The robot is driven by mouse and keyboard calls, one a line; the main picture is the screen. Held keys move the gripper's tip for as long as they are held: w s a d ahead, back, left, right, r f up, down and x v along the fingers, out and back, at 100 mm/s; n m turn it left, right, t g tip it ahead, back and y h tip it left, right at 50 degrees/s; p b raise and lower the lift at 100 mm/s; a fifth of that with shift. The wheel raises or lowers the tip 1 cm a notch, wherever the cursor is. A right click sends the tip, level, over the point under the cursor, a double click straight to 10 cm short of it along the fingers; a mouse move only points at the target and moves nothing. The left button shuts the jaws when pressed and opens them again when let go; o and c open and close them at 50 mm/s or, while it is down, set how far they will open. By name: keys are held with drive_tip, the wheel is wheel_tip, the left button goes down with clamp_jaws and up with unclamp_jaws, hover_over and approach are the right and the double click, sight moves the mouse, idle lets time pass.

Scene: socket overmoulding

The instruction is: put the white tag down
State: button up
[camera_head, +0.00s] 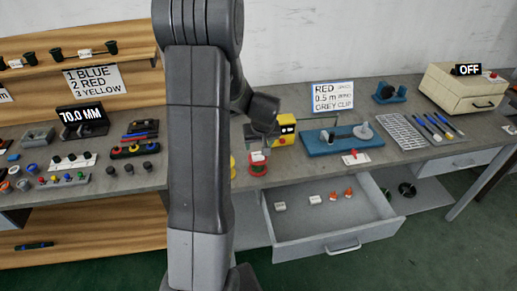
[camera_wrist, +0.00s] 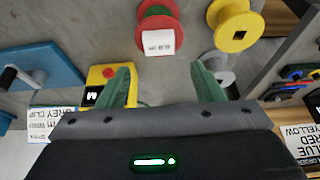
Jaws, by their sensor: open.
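The white tag (camera_wrist: 158,42), with upside-down black print, is at the edge of the red spool (camera_wrist: 157,14) in the wrist view. In the head view the tag (camera_head: 257,156) shows at the upper part of the red spool (camera_head: 258,169). I cannot tell whether it is fixed to the spool or only touches it. My gripper (camera_wrist: 161,70) is open, its two green fingers spread apart. The tag appears just beyond the fingertips, with nothing seen between them. In the head view my arm hides part of this area.
A yellow spool (camera_wrist: 238,25) stands beside the red one. A yellow box with a red button (camera_head: 284,130) and a blue fixture (camera_head: 330,140) are on the bench. The open drawer (camera_head: 345,246) below holds several small white and orange pieces.

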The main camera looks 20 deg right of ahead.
sight(258, 154)
drive_tip(key=v, duration=0.7)
drive_tip(key=shift+r+b, duration=0.2)
drive_tip(key=shift+b, duration=0.15)
drive_tip(key=shift+f, duration=0.1)
drive_tip(key=p+x, duration=0.1)
drive_tip(key=x, duration=1.1)
drive_tip(key=shift+s+f, duration=0.1)
drive_tip(key=shift+s, duration=0.05)
drive_tip(key=shift+f+b, duration=0.45)
drive_tip(key=shift+b, duration=0.1)
drive_tip(key=shift+r, duration=0.15)
